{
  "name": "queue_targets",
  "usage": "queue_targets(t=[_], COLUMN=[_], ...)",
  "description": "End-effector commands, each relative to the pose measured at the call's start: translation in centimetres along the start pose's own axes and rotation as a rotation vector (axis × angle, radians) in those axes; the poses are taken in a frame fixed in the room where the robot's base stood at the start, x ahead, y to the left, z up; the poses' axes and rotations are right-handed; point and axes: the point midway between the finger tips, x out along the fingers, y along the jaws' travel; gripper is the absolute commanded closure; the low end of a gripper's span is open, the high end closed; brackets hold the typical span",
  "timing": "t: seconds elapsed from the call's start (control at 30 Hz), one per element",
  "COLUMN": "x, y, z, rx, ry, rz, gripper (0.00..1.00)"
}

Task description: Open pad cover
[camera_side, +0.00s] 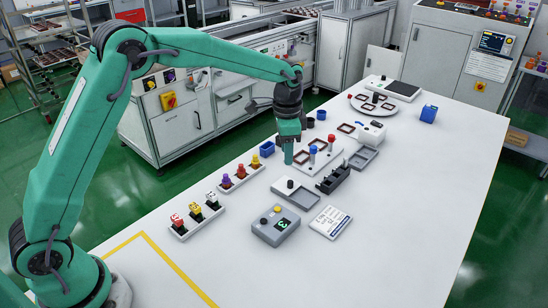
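My gripper (288,157) points straight down above the middle of the white table, beside a pale plate (318,160) that carries dark square frames and red and blue knobs. Its teal fingers overlap in this view, so I cannot see a gap or anything held. I cannot tell for certain which thing is the pad cover. A shallow grey tray (305,199) with a black knob (290,184) at its left end lies in front of the gripper. A second grey tray (362,157) lies to the right of the plate.
Two white racks with coloured pieces (240,178) (197,220) stand on the left. A grey box with a green display (283,226) and a printed card (331,222) lie in front. A black slotted holder (333,179) stands near the plate. The table's right side is mostly clear.

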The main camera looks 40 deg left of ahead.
Motion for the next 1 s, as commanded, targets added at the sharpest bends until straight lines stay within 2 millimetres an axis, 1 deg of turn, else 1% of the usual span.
queue_targets(t=[0.03,0.1,0.2,0.47,0.67,0.77,1.0], x=[0.8,1.6,2.1,2.4,3.3,4.3,7.2], y=[-0.1,-0.2,-0.2,-0.3,-0.2,-0.2,-0.2], z=[-0.4,-0.8,-1.1,-1.2,-1.2,-1.2,-1.1], rx=[0.013,0.026,0.040,0.044,0.043,0.043,0.043], ry=[-0.008,-0.015,-0.020,-0.022,-0.023,-0.024,-0.024], rz=[0.006,0.011,0.014,0.016,0.016,0.017,0.017], gripper=[0.62,0.62,0.62,0.62,0.62,0.62,0.62])
